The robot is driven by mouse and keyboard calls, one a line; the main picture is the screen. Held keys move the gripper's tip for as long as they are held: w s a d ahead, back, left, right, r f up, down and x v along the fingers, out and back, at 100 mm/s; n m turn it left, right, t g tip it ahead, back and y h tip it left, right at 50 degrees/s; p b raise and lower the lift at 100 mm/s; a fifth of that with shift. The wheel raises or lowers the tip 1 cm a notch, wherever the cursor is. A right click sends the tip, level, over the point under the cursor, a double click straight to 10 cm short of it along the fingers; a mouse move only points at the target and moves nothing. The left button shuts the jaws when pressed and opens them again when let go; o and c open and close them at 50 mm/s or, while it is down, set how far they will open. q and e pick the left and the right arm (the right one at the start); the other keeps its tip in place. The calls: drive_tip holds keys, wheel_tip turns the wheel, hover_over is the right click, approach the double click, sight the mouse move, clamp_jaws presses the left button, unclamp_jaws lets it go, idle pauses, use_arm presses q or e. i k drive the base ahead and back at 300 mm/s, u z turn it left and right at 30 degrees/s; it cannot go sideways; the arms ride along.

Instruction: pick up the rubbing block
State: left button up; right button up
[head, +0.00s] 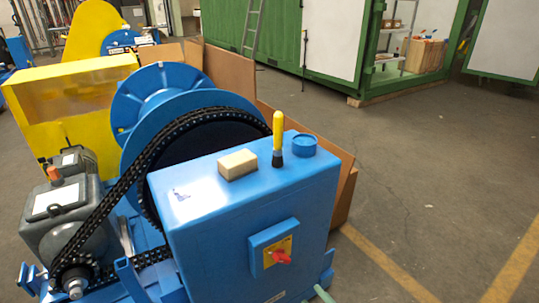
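The rubbing block (238,164) is a small beige rectangular block. It lies flat on top of the blue cabinet (206,197), near the middle of the far part of the top, to the left of an upright yellow-handled brush. Nothing covers it and nothing holds it. I cannot make out either of my grippers in the head view.
The brush (278,138) and a round blue tin (304,144) stand right of the block. A black chain (128,181) runs around a large wheel close behind the cabinet. A red switch (281,257) is on the front. Open floor lies right.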

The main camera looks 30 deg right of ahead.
sight(237, 165)
drive_tip(key=k, duration=1)
